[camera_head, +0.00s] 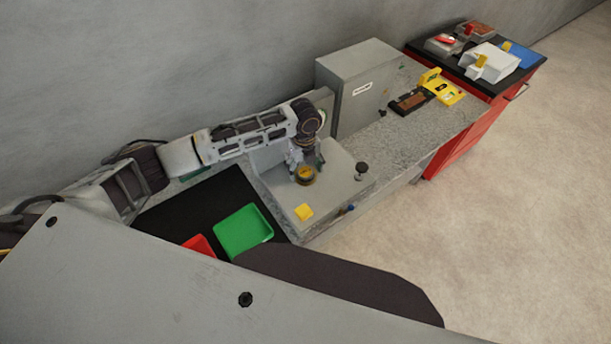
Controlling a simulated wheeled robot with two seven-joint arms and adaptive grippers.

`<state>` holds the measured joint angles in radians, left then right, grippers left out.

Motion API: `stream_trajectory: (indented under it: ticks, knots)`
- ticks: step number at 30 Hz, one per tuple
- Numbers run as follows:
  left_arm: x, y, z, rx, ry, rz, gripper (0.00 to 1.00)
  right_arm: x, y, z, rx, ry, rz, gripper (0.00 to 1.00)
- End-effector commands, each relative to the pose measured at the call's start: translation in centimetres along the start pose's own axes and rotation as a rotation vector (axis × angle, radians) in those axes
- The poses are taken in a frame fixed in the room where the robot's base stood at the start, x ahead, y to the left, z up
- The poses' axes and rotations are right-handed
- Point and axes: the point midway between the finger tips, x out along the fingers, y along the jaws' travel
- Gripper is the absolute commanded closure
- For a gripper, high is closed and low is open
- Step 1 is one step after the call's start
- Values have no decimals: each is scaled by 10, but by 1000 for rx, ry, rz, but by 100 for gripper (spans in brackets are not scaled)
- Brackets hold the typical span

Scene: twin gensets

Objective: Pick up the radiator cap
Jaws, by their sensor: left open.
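A round, brass-coloured piece with a dark top (305,177), which looks like the radiator cap, sits on the flat grey top of a low housing (338,184). My left gripper (305,166) points down right at it, with its fingers open. The fingers are small here and partly overlap the piece, so I cannot tell whether they touch it. A dark knob on a short stem (361,169) stands to the right on the same housing. My right gripper is not in view.
A yellow block (304,212) lies on the housing's near corner. A tall grey cabinet (357,82) stands behind. Green (243,230) and red (199,246) trays lie on a black mat. A red cart (464,136) with boxes stands at the far right. Open floor lies to the right.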

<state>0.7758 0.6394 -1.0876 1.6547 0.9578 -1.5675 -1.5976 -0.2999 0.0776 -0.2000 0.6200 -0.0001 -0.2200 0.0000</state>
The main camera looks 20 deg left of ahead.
Motion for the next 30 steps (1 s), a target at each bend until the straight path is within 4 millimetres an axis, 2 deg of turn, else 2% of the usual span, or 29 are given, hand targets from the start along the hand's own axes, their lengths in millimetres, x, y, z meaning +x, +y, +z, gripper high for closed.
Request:
stream_trajectory:
  ticks: [17,20,27,30]
  knots:
    - [1,0,0,0,-1,0,24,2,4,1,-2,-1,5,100]
    - [1,0,0,0,-1,0,35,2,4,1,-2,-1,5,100]
    - [2,0,0,0,-1,0,66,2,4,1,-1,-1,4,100]
    - [1,0,0,0,-1,0,75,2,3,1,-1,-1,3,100]
